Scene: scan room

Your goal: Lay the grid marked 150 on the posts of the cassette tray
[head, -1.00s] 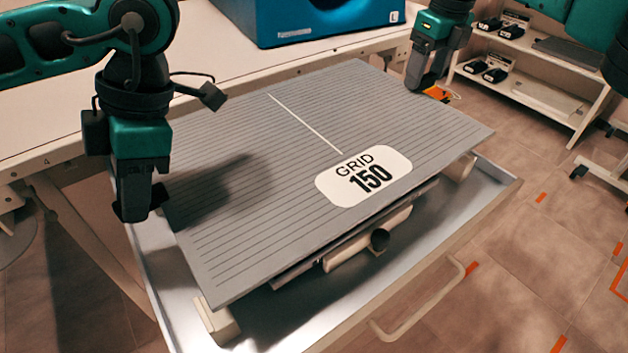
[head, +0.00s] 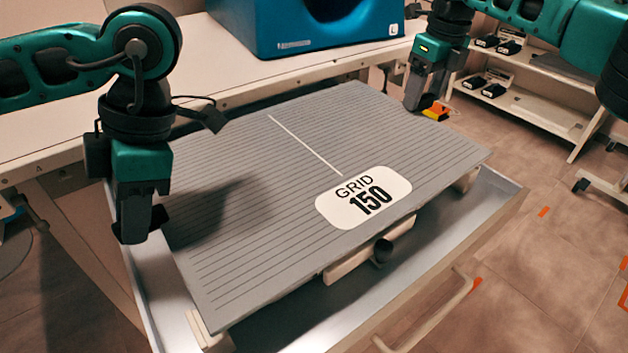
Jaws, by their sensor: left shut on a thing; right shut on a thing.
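The grey ribbed grid marked 150 (head: 260,190) is spread out nearly level over the cassette tray. My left gripper (head: 138,232) is shut on its left edge. My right gripper (head: 416,103) is shut at its far right edge; the fingertips are partly hidden there. The metal cassette tray (head: 490,205) lies under the grid, its rim showing at left, front and right. Cream posts show under the near corner (head: 208,338) and the right corner (head: 467,181). I cannot tell whether the grid touches them. The other posts are hidden.
A dark knob (head: 382,250) on a cream bar sticks out under the grid's front edge. A handle (head: 435,312) is on the tray's front. A white table (head: 225,70) with a blue machine (head: 310,25) stands behind. A shelf cart (head: 520,105) stands at right.

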